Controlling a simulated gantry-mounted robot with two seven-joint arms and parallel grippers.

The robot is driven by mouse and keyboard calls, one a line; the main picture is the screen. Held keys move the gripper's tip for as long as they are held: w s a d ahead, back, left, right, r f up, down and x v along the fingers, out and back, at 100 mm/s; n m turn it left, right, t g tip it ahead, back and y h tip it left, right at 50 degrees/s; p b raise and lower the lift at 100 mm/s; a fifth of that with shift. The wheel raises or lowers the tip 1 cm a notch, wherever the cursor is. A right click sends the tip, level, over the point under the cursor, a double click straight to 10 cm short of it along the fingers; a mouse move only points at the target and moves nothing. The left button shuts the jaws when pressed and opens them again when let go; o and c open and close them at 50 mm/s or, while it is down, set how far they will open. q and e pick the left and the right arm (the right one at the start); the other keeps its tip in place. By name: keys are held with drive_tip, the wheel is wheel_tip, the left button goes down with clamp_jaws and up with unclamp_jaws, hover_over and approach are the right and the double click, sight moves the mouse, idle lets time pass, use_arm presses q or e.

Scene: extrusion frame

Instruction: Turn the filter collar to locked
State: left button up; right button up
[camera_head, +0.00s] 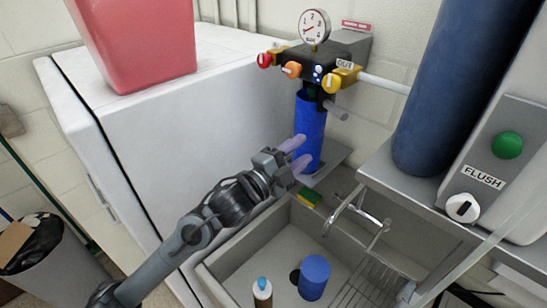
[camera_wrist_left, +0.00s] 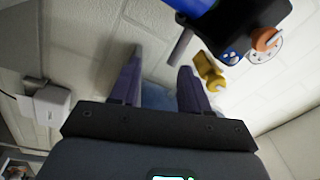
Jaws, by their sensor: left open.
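The blue filter cylinder (camera_head: 311,122) hangs upright under a dark valve manifold (camera_head: 313,59) on the wall; its blue body also shows at the top of the left wrist view (camera_wrist_left: 193,5). A grey handle (camera_head: 336,110) sticks out at the filter's top right, where the collar seems to be, and it shows in the left wrist view (camera_wrist_left: 181,46). I cannot read the collar's lock position. My left gripper (camera_head: 299,152) is open at the filter's lower left side; contact cannot be told. In the left wrist view its fingers (camera_wrist_left: 160,60) are apart, with no handle between them.
A white cabinet (camera_head: 190,110) with a red bin (camera_head: 133,40) stands left of the filter. A sink (camera_head: 240,262) below holds a blue cup (camera_head: 314,277) and a bottle (camera_head: 262,293). A large dark blue cylinder (camera_head: 440,85) and the FLUSH panel (camera_head: 490,165) stand right.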

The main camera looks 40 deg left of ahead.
use_arm(q)
drive_tip(key=shift+s+a+f, duration=0.3)
drive_tip(key=shift+s+a, duration=0.7)
drive_tip(key=shift+a, duration=0.05)
drive_tip(key=shift+s+a+f, duration=0.25)
drive_tip(key=shift+s+a, duration=0.7)
drive_tip(key=shift+a, duration=0.05)
drive_tip(key=shift+o, duration=0.3)
